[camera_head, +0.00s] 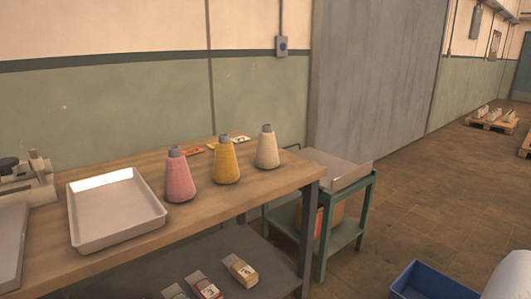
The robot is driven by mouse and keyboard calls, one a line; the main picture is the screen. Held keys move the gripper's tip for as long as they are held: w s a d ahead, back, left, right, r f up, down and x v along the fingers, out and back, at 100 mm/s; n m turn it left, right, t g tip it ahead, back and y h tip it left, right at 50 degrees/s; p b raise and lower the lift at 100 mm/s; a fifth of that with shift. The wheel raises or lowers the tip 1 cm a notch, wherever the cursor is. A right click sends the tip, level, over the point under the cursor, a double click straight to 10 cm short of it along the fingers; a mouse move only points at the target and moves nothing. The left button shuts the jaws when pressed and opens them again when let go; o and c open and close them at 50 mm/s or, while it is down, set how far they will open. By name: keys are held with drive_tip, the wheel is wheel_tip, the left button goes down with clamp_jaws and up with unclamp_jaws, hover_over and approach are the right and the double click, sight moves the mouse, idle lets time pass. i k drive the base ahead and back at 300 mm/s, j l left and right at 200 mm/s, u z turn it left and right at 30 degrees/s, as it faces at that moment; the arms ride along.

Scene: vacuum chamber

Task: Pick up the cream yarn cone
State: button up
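The cream yarn cone (267,149) stands upright near the right end of the wooden bench (280,184). A yellow yarn cone (226,161) stands just to its left, with a narrow gap between them. A pink yarn cone (179,177) stands further left. All three have grey tips and seem to stand clear of each other. My gripper is not visible in this view. A pale, blurred-edged shape at the lower right corner cannot be identified for certain.
A shallow metal tray (113,239) lies left of the cones. Small packets (193,149) lie behind them. A green cart (368,195) with a grey top stands right of the bench. A blue bin (432,282) sits on the floor. Open floor (435,185) extends right.

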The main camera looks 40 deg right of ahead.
sight(267, 157)
drive_tip(key=i+l+z, duration=0.15)
drive_tip(key=l, duration=0.4)
drive_tip(key=i+l+z, duration=0.15)
drive_tip(key=i+l, duration=0.2)
drive_tip(key=l, duration=0.15)
drive_tip(key=i+l+z, duration=0.15)
drive_tip(key=i+l, duration=0.15)
drive_tip(key=l, duration=0.2)
drive_tip(key=i+l+z, duration=0.15)
drive_tip(key=i+l, duration=0.3)
drive_tip(key=i, duration=0.4)
